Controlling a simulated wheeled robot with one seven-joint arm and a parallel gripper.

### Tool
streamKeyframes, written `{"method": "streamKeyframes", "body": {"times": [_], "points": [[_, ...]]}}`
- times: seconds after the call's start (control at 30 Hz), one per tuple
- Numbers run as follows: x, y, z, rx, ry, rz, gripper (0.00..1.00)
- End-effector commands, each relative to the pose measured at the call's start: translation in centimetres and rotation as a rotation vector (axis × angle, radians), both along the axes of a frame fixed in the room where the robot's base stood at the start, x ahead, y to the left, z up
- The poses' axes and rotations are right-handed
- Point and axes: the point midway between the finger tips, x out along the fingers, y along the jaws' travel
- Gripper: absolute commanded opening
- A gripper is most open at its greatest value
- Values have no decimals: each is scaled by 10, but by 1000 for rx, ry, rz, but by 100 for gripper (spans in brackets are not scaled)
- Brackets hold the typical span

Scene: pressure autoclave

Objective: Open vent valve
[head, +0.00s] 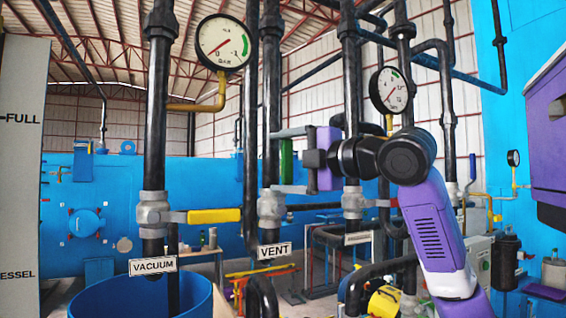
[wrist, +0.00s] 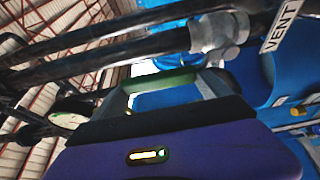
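The vent valve (head: 271,208) is a grey body on a black vertical pipe, above a white VENT label (head: 275,250). In the wrist view the valve body (wrist: 208,36) is at the top, with its VENT label (wrist: 281,25) at the upper right. My gripper (head: 290,160) is beside the vent pipe, its two grey fingers wide apart. A green bar (head: 286,160), which looks like the valve's handle, stands upright between them. In the wrist view the green bar (wrist: 163,82) crosses near the fingertips of my gripper (wrist: 165,90). I cannot tell whether they touch.
The vacuum valve (head: 152,214) with a yellow handle (head: 214,215) is on the pipe to the left. Pressure gauges (head: 223,43) (head: 391,90) hang above. Other black pipes (head: 352,100) stand close to my arm. A blue tank (head: 140,295) is below.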

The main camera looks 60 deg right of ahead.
Motion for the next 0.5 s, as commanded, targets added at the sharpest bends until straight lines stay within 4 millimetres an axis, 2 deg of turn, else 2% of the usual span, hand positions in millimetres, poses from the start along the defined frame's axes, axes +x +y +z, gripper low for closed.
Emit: {"method": "streamKeyframes", "body": {"times": [0.07,0.33,0.5], "points": [[1,1,-1,-4,3,2,100],[-2,1,0,0,0,1,100],[-20,3,-1,-1,-1,0,100]]}}
